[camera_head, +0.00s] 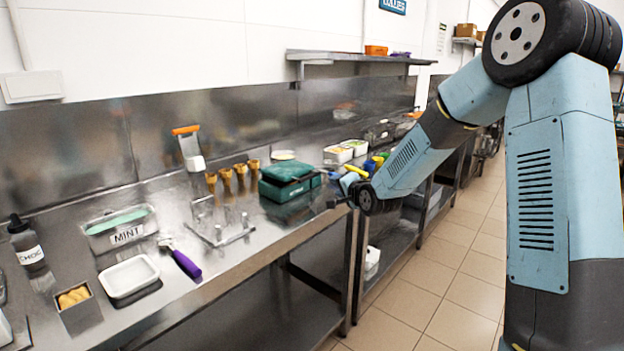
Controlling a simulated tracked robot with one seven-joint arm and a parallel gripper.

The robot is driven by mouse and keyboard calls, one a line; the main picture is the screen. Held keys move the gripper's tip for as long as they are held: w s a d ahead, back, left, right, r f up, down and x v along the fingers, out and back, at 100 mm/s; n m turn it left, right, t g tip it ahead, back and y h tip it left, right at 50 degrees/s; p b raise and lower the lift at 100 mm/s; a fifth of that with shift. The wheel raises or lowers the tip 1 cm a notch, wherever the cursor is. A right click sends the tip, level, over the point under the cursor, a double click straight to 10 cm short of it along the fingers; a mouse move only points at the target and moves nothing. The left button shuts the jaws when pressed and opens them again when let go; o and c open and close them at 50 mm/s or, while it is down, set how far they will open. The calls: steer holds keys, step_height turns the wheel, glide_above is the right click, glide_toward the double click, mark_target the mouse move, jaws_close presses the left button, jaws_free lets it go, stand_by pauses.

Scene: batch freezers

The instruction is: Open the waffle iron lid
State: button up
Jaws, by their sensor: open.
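The waffle iron (284,191) is a dark green, boxy appliance on the steel counter near the middle of the view. Its green lid (287,170) lies down over the base; whether there is a small gap between them is too small to tell. My gripper (333,203) is at the end of my blue arm, just right of the waffle iron near the counter's front edge. It is open and appears apart from the iron. The fingers are small and dark here, and nothing shows between them.
Colored bottles (371,166) stand behind my wrist. A wall shelf (350,57) hangs above.

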mark_target(311, 178)
steer(key=w+a+f+m, duration=0.1)
steer(key=w+a, duration=0.2)
steer(key=w, duration=0.2)
steer(key=w+a+f+m+t+y, duration=0.1)
steer(key=w+a, duration=0.2)
steer(key=w, duration=0.2)
steer(key=w+a+f+m+t+y, duration=0.1)
steer(key=w+a, duration=0.2)
steer(key=w, duration=0.2)
steer(key=shift+w+a+f+m, duration=0.2)
steer(key=shift+a+f+m, duration=0.05)
steer(key=shift+a+m, duration=0.1)
jaws_close()
stand_by(0.3)
